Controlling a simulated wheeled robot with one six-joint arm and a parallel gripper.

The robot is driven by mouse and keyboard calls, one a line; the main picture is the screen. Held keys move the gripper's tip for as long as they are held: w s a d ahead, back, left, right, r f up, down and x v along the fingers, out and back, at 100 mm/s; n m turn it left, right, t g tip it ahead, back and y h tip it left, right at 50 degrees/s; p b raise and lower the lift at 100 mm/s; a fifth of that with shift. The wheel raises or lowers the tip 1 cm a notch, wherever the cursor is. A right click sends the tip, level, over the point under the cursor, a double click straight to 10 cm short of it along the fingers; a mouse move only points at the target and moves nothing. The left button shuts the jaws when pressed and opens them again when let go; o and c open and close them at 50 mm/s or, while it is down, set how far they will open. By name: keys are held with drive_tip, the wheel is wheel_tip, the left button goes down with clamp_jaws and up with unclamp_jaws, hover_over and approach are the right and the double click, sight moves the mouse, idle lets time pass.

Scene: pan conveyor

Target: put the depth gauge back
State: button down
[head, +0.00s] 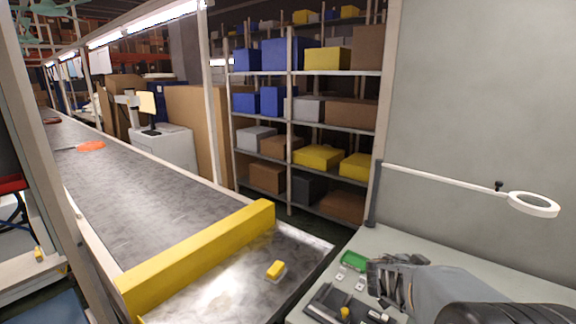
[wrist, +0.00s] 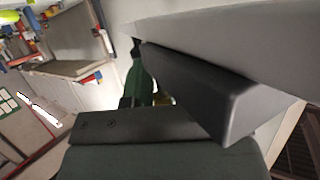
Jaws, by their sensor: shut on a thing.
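My gripper (head: 384,276) is low over the right-hand bench, just right of a dark tray (head: 322,304). In the wrist view, the dark fingers (wrist: 165,112) fill the middle. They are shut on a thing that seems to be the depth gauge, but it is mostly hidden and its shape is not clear. A dark green part and a bit of yellow show between and beyond the fingers. The tray holds a small yellow piece (head: 345,313) and a pale metal piece (head: 377,316); my gripper and arm hide its right side.
A green item (head: 354,260) lies at the bench's back left. A magnifier lamp (head: 533,204) reaches over the bench. An orange pan (head: 91,146) is farther up the belt.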

drive_tip(key=w+a+f+n+t+y, duration=0.2)
drive_tip(key=a+f+n+t+y, duration=0.1)
drive_tip(key=a, duration=0.7)
drive_tip(key=w+a+f+n+t+y, duration=0.3)
drive_tip(key=a+f+n+t+y, duration=0.1)
drive_tip(key=a, duration=0.5)
drive_tip(key=f+n+y, duration=0.1)
drive_tip(key=n, duration=0.1)
drive_tip(key=shift+w+a+n+p, duration=0.3)
drive_tip(key=shift+a+n, duration=0.1)
drive_tip(key=shift+f, duration=0.15)
